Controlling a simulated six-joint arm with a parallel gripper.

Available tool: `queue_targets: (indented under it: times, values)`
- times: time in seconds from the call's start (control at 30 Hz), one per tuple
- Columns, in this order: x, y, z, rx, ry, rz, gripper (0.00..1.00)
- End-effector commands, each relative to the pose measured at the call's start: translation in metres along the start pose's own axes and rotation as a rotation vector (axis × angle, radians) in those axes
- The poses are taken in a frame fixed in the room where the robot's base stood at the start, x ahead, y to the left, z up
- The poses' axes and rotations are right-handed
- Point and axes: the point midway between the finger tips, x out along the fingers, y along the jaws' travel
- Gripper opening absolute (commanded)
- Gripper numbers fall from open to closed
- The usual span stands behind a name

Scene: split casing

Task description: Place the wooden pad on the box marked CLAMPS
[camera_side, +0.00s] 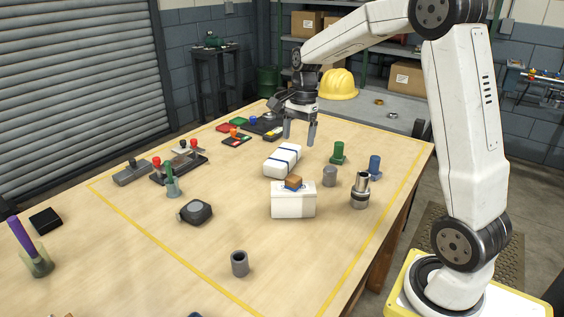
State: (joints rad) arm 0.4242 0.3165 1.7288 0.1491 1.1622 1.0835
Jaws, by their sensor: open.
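The wooden pad (293,182) is a small brown block. It appears on top of a white box (293,205) with a blue edge, near the middle of the table; any marking on the box is too small to read. My gripper (299,136) is open and empty, fingers pointing down. It hangs behind and above the box, apart from the pad. A white case with dark blue bands (283,160) lies behind the box, in front of my gripper in the picture.
Right of the box stand a grey cylinder (329,176), a metal fitting (360,190), a green part (338,153) and a blue part (375,167). A tape measure (195,211) lies to the left, and a grey ring (239,263) stands in front. The table's front middle is mostly clear.

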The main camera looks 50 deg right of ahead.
Motion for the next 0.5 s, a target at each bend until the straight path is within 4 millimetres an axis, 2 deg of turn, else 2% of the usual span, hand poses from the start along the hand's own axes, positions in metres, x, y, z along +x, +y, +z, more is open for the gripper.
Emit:
queue_targets:
  times: [0.33,0.5]
  values:
    - [0.001,0.0,0.001,-0.009,0.002,-0.001,0.87]
    - [0.011,0.004,0.012,-0.098,0.018,-0.006,0.87]
